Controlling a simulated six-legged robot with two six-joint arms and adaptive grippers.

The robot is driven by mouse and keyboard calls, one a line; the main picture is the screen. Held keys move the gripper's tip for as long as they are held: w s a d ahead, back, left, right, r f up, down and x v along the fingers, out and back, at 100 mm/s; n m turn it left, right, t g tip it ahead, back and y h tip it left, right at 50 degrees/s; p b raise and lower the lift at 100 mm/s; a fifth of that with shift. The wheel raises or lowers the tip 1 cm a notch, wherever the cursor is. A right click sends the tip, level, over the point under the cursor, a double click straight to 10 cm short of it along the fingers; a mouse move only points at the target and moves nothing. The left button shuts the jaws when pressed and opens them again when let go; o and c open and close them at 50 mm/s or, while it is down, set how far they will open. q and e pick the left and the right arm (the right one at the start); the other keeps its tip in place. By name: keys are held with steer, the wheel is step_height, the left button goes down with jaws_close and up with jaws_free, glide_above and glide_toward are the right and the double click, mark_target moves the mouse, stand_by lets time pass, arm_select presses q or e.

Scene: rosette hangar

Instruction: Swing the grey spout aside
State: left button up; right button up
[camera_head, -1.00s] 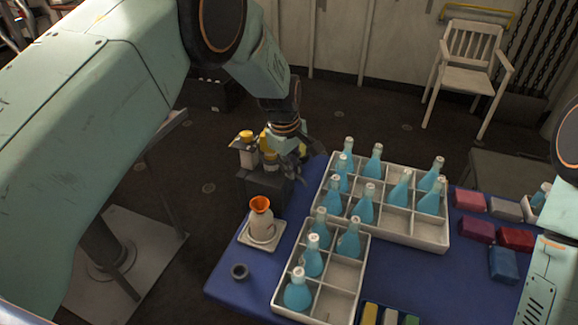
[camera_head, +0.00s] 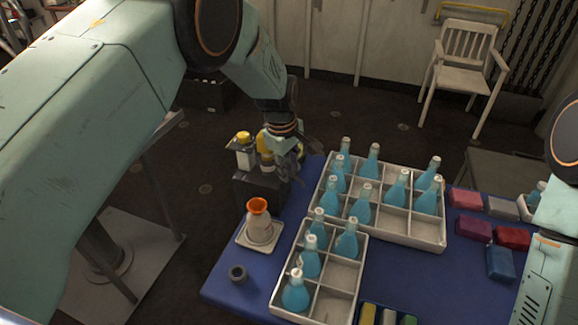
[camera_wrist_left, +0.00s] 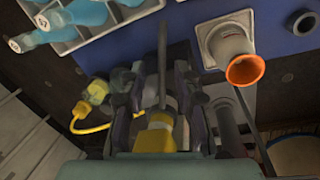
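My left gripper (camera_head: 290,162) reaches down over a dark box (camera_head: 262,189) at the table's far left corner, close beside two yellow-topped containers (camera_head: 244,150). In the left wrist view its fingers (camera_wrist_left: 160,98) stand apart on either side of a narrow grey bar (camera_wrist_left: 163,50) and a yellow part (camera_wrist_left: 155,138). The bar may be the grey spout, but I cannot tell for sure, nor whether a finger touches it. A white bottle with an orange funnel mouth (camera_head: 258,206) stands upright on a pale square plate (camera_head: 244,241) in front of the box. My right gripper is out of view.
Two pale divided crates (camera_head: 338,273) (camera_head: 425,238) hold several blue bottles right of the funnel bottle. A small dark ring (camera_head: 238,273) lies near the left edge of the blue table (camera_head: 220,292). Coloured blocks (camera_head: 474,229) lie at the right.

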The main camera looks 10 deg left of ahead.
arm_select(q)
steer(key=shift+s+d, duration=0.1)
step_height(320, 180, up, 12)
steer(key=s+a, duration=0.1)
steer(key=shift+s, duration=0.3)
steer(key=shift+s+f, duration=0.15)
stand_by(0.3)
